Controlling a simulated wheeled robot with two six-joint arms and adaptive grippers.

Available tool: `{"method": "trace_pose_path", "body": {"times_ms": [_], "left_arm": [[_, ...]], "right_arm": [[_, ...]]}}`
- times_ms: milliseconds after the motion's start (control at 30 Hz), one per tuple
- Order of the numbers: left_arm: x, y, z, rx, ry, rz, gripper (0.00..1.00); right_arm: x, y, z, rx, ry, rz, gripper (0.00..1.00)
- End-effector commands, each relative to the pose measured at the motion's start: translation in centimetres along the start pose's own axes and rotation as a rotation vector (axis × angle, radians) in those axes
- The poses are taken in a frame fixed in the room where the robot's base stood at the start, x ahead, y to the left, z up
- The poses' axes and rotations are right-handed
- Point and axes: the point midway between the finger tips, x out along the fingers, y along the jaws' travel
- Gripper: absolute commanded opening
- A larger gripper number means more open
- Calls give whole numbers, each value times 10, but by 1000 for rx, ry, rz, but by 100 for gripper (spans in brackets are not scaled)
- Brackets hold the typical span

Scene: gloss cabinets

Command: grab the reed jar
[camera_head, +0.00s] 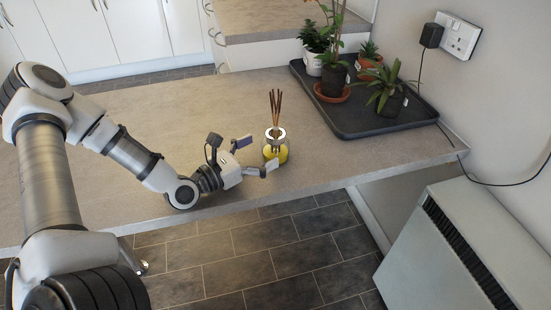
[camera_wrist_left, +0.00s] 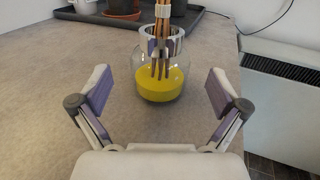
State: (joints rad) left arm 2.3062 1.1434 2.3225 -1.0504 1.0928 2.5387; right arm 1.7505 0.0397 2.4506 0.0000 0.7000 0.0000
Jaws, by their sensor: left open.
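The reed jar (camera_head: 275,148) is a round clear glass with yellow liquid, a silver collar and several brown reeds. It stands upright on the grey counter near its front edge. My left gripper (camera_head: 256,156) is open just left of the jar, its fingers pointing towards it. In the left wrist view the jar (camera_wrist_left: 160,80) is centred ahead, beyond the open fingertips of the left gripper (camera_wrist_left: 158,88). No contact with the jar shows. My right gripper is not in view.
A dark tray (camera_head: 354,125) with several potted plants stands behind and right of the jar. The counter (camera_head: 165,115) is bare to the left and behind. A white heater (camera_head: 455,250) stands below at the right. A black cable (camera_head: 500,184) hangs down the wall.

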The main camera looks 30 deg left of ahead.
Motion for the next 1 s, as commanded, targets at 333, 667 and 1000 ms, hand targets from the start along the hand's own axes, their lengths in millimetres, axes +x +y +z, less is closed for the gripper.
{"method": "trace_pose_path", "body": {"times_ms": [333,667,1000], "left_arm": [[34,-2,-3,6,2,-5,99],[56,0,1,-1,0,2,99],[56,0,1,-1,0,1,20]], "right_arm": [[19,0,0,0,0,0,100],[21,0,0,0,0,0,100],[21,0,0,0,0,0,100]]}}
